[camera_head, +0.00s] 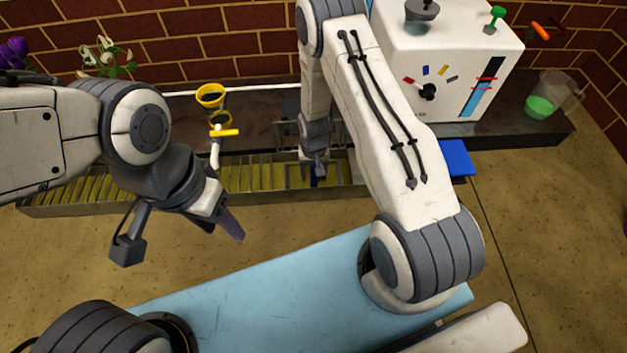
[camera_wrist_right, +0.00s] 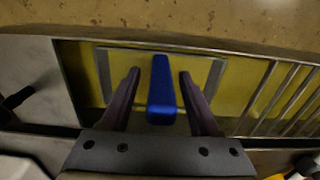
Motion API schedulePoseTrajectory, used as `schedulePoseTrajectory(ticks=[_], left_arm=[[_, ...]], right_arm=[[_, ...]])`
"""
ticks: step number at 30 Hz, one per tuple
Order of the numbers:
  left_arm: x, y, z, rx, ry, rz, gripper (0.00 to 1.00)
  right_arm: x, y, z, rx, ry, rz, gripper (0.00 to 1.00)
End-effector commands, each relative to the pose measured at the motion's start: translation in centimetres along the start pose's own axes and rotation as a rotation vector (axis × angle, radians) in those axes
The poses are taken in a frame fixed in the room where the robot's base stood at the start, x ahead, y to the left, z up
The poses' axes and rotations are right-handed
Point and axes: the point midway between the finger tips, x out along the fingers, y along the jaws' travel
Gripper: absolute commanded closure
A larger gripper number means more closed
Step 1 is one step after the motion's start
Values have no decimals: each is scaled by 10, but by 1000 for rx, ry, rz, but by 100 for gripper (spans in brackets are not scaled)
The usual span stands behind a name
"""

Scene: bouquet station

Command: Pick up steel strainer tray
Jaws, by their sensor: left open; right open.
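The steel strainer tray shows in the right wrist view as a thin grey frame (camera_wrist_right: 216,78) set in a yellow-floored trough. A blue bar-shaped handle (camera_wrist_right: 161,88) rises at its middle. My right gripper (camera_wrist_right: 159,74) is open, with one dark finger on each side of the blue handle and a visible gap on both sides. In the head view my right gripper (camera_head: 314,163) is over the trough, and a little of the blue handle (camera_head: 319,180) shows below it; my arm hides much of the tray. My left gripper (camera_head: 229,222) is open and empty, in front of the trough at left.
The metal trough (camera_head: 110,202) with bars runs along the counter front. A white machine (camera_head: 440,60) with a dial, a cup of green liquid (camera_head: 543,104) and a blue block (camera_head: 457,157) are at right. Yellow rings (camera_head: 210,95) stand behind the trough, with flowers (camera_head: 108,60) at left.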

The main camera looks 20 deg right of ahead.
Motion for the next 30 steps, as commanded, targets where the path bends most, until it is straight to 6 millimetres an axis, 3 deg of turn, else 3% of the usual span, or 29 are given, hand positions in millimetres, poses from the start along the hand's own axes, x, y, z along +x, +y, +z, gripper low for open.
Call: schedulePoseTrajectory(ticks=[2,6,7,20,26,30], left_arm=[[-1,0,0,0,0,0,50],[-1,0,0,0,0,0,50],[-1,0,0,0,0,0,50],[-6,0,0,0,0,0,50],[-24,2,-1,0,0,0,50],[-45,3,-2,0,0,0,50]], right_arm=[[-1,0,0,0,0,0,38],[-1,0,0,0,0,0,91],[-1,0,0,0,0,0,100],[-7,0,0,0,1,0,100],[-32,0,0,0,1,0,100],[-62,0,-1,0,2,-1,100]])
